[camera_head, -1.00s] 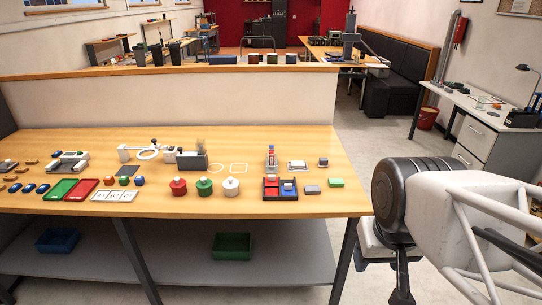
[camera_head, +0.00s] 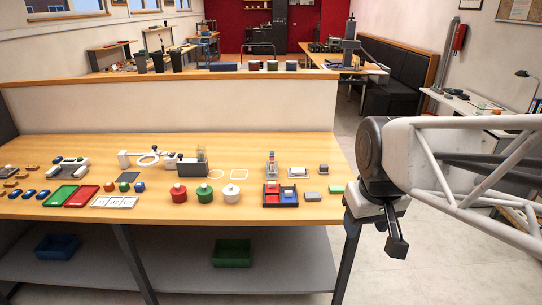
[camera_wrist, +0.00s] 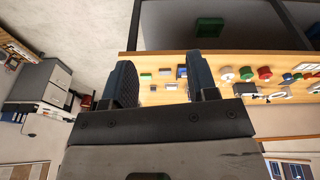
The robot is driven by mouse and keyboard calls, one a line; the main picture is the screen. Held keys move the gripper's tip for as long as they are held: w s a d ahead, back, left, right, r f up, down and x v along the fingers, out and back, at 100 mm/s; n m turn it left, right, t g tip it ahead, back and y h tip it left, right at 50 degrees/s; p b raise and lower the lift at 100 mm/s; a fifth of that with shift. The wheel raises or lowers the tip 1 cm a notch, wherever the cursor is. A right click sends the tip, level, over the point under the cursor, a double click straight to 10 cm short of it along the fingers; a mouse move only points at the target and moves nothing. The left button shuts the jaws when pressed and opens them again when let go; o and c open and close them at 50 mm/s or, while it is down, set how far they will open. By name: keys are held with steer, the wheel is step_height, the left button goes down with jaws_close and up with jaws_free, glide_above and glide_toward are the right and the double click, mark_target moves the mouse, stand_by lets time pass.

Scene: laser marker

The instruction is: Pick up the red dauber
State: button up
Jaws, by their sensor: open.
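The red dauber (camera_head: 179,194), a round red pot with a pale top, stands upright on the wooden bench (camera_head: 140,213), left of a green one (camera_head: 204,194) and a white one (camera_head: 231,193). The red one also shows in the wrist view (camera_wrist: 264,73), right of the fingers. My gripper (camera_head: 397,245) is off the bench's right end, well away from the red dauber. In the wrist view its two fingers (camera_wrist: 162,82) are apart, with nothing held between them.
A black tray (camera_head: 271,203) with red and blue parts, a grey block (camera_head: 312,196) and a green block (camera_head: 336,189) lie near the bench's right end. Green and red flat trays (camera_head: 81,197) lie at left. Bins stand on the shelf below. A low partition (camera_head: 180,105) rises behind.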

steer(key=w+a+r+n, duration=0.1)
steer(key=w+n, duration=0.1)
steer(key=w, duration=0.6)
steer(key=w+a+r+n, duration=0.1)
steer(key=w+r+n, duration=0.1)
steer(key=w, duration=0.7)
steer(key=n+g, duration=0.2)
steer(key=n, duration=1)
glide_above(272, 158)
steer(key=f, duration=1.9)
steer(key=shift+s+d+f, duration=0.2)
steer(key=shift+s+f, duration=0.05)
steer(key=shift+f, duration=0.1)
steer(key=shift+w+a+f, duration=0.1)
steer(key=shift+w, duration=0.1)
steer(key=shift+f, duration=0.15)
steer(key=shift+f, duration=1.2)
steer(key=shift+f, duration=0.15)
